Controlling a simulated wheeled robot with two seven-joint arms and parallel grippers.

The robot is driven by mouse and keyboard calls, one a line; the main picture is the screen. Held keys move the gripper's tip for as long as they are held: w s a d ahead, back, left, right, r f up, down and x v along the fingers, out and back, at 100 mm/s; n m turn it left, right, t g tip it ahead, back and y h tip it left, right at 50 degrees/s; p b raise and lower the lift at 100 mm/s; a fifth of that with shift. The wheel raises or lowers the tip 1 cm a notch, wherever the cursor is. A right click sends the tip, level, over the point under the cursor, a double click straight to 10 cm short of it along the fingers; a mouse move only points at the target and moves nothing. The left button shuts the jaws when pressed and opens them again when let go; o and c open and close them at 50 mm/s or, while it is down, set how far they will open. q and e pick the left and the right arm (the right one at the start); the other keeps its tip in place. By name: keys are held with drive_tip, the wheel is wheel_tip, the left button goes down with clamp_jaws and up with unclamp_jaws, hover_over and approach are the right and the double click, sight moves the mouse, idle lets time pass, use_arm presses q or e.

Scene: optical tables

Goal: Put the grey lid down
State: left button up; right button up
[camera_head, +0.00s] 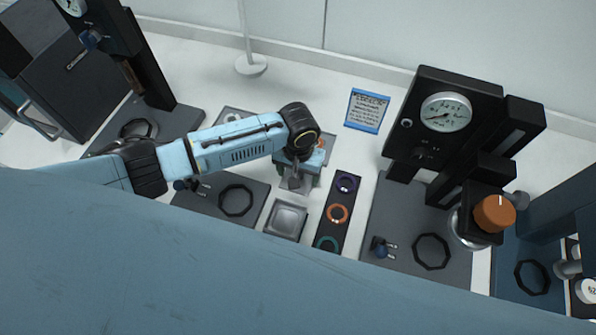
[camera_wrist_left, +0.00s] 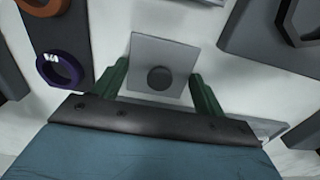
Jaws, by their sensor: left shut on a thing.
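The grey lid (camera_wrist_left: 165,50) is a flat square plate with a dark round knob in the left wrist view. My left gripper (camera_wrist_left: 160,75) has its two green fingers on either side of the lid and is shut on it. In the head view the left gripper (camera_head: 293,181) points down at the middle of the bench, and the lid (camera_head: 299,186) is partly hidden under it. Its exact height above the bench is hard to tell. My right gripper is not in view.
A shallow grey square dish (camera_head: 286,220) lies just in front of the gripper. A dark strip (camera_head: 326,220) with purple, orange and teal rings lies to the right. A gauge stand (camera_head: 436,120) rises farther right. A blue-edged note (camera_head: 367,110) lies behind.

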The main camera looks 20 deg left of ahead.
use_arm(q)
drive_tip(key=shift+f, duration=0.15)
drive_tip(key=o, duration=1)
wheel_tip(320, 180, up, 12)
drive_tip(key=shift+r+p, duration=0.2)
drive_tip(key=shift+p, duration=0.45)
